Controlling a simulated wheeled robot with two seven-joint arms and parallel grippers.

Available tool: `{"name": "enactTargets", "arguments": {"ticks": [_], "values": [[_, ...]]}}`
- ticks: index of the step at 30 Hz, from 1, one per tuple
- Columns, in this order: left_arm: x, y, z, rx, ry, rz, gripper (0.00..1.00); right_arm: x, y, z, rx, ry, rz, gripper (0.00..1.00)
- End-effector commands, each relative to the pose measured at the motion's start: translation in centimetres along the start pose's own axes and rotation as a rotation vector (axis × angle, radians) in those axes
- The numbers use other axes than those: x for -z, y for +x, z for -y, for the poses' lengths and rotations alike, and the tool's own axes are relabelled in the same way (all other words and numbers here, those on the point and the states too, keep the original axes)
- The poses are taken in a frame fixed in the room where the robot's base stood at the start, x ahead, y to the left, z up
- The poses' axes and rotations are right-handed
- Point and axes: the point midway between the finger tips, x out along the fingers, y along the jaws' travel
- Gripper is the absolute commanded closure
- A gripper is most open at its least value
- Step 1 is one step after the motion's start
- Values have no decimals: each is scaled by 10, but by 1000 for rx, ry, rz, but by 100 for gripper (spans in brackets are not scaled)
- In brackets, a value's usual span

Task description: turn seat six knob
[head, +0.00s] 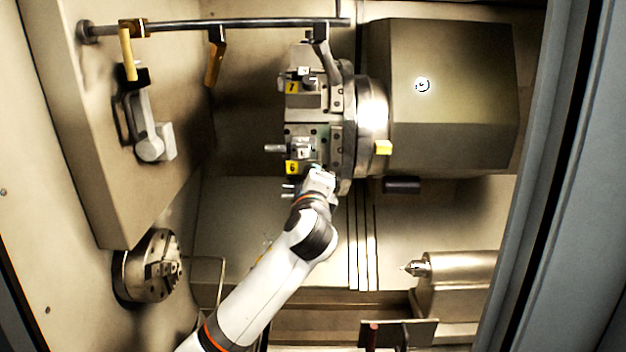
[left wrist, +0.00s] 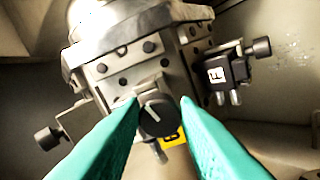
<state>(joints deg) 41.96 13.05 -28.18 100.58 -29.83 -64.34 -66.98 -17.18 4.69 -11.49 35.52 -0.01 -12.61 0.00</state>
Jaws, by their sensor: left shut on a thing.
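The seat six knob (left wrist: 157,114) is round and black, with a white line slanting up to the left in the left wrist view. My left gripper (left wrist: 160,102) has its green fingers on either side of the knob and is shut on it. A yellow label (left wrist: 171,138) lies just below the knob, partly hidden by the right finger. In the head view, my left gripper (head: 320,180) reaches the lower side of the turret (head: 348,130), just right of the yellow 6 label (head: 292,168). The knob is hidden there by the gripper. My right gripper is not in view.
Seat seven, with its yellow label (head: 292,88), sits above seat six. Tool holders stick out on both sides in the wrist view, one black at right (left wrist: 230,72). A chuck (head: 150,268) is at lower left, a pointed tailstock (head: 450,280) at lower right. A bar (head: 230,24) crosses the top.

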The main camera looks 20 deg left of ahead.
Motion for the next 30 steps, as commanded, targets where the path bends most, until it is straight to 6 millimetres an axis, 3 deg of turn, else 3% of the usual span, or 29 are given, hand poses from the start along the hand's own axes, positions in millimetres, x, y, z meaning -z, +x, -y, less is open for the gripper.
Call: {"name": "enactTargets", "arguments": {"ticks": [1,12,30], "values": [[7,1,-7,-15,36,-14,94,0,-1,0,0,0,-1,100],[8,1,-7,-15,234,-16,94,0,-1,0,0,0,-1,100],[7,1,-7,-15,284,-14,94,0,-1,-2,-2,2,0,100]]}}
